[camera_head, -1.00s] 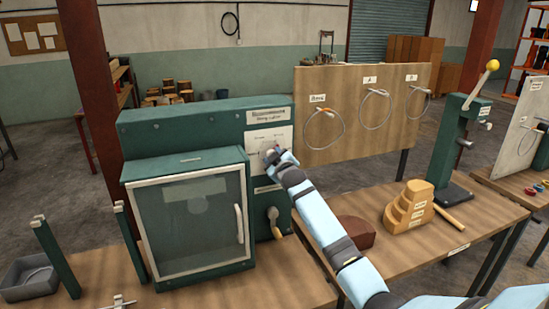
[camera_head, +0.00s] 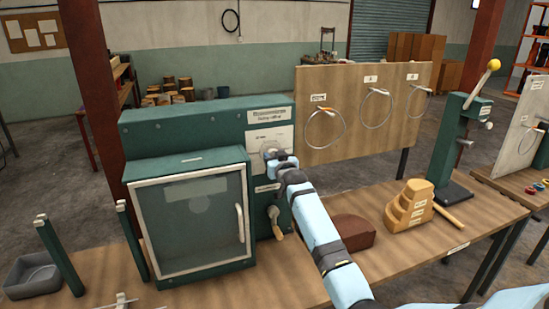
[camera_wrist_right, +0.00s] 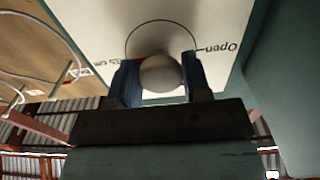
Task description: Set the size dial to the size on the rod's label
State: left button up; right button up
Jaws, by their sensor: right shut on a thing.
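The size dial's white plate (camera_head: 283,136) is on the front of the green ring-roller machine (camera_head: 200,118). My right gripper (camera_head: 272,154) is at this plate and hides most of the dial in the head view. In the right wrist view its two blue fingers (camera_wrist_right: 160,80) stand on either side of a round pale knob (camera_wrist_right: 161,73) and are shut on it. The plate there shows "Open" on the right and a partly hidden "cm" mark on the left. No rod label is readable. My left gripper is out of view.
The machine's glazed door (camera_head: 194,220) is closed, with a crank (camera_head: 276,222) beside it. Behind right stands a board (camera_head: 350,140) with three hanging wire rings. A brown block (camera_head: 353,232) and a stepped wooden block (camera_head: 410,207) sit on the bench. A grey tray (camera_head: 33,277) is at left.

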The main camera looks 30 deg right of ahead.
dwell(0.4)
jog(key=o, duration=0.9)
jog(key=b+v, duration=0.2)
jog(key=v, duration=1.1)
jog(key=shift+s, duration=0.4)
